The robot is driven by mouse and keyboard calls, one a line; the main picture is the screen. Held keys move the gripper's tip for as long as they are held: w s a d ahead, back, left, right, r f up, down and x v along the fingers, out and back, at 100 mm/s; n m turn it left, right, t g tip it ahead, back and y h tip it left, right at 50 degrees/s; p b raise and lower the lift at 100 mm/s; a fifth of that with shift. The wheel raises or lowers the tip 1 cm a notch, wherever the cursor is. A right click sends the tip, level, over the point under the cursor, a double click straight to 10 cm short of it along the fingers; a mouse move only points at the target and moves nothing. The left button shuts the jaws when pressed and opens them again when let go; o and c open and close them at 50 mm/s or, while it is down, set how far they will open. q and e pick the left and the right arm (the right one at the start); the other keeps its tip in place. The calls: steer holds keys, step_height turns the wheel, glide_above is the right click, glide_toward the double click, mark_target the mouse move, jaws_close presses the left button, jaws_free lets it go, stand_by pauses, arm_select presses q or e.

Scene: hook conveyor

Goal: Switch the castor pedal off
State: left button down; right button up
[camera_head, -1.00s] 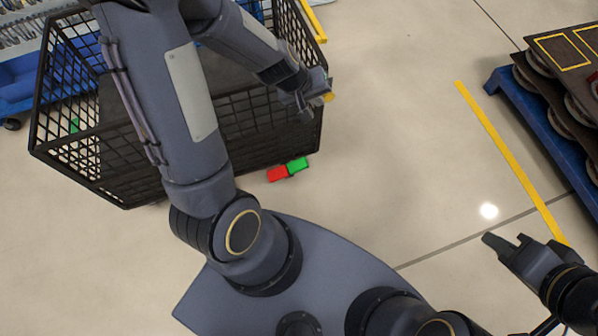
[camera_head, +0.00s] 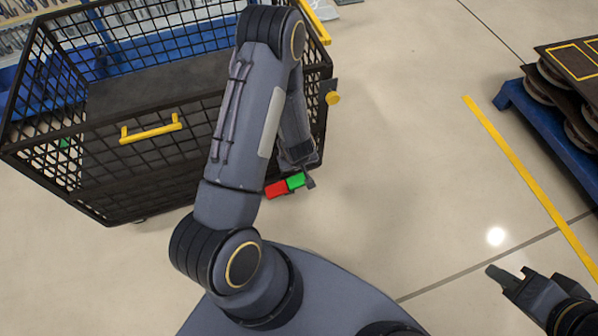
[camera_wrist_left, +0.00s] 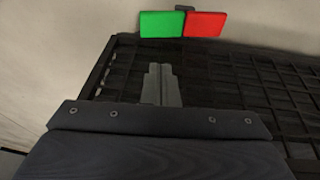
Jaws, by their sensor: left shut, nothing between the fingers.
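The castor pedal, with a red plate (camera_head: 276,189) and a green plate (camera_head: 296,181), sticks out low at the near right corner of the black mesh cart (camera_head: 150,190). In the left wrist view the green plate (camera_wrist_left: 161,24) is left of the red plate (camera_wrist_left: 205,24), at the top. My left gripper (camera_head: 309,180) hangs just above and beside the green plate; contact cannot be told. Its fingers (camera_wrist_left: 160,84) are shut and empty in the wrist view. My right gripper (camera_head: 508,271) is open and empty over the floor at lower right.
The cart has a yellow handle (camera_head: 151,129) on its near side and a yellow knob (camera_head: 333,98) at its right corner. A blue pallet (camera_head: 550,135) with stacked dark parts stands at right, beyond a yellow floor line (camera_head: 510,158). The floor between is clear.

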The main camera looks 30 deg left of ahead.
arm_select(q)
steer(key=b, duration=0.6)
glide_above(300, 179)
steer(key=s, duration=0.1)
step_height(300, 179, down, 11)
steer(key=shift+s+f, duration=0.1)
steer(key=shift+f, duration=0.1)
steer(key=shift+w+d+f, duration=0.2)
steer(key=shift+f, duration=0.55)
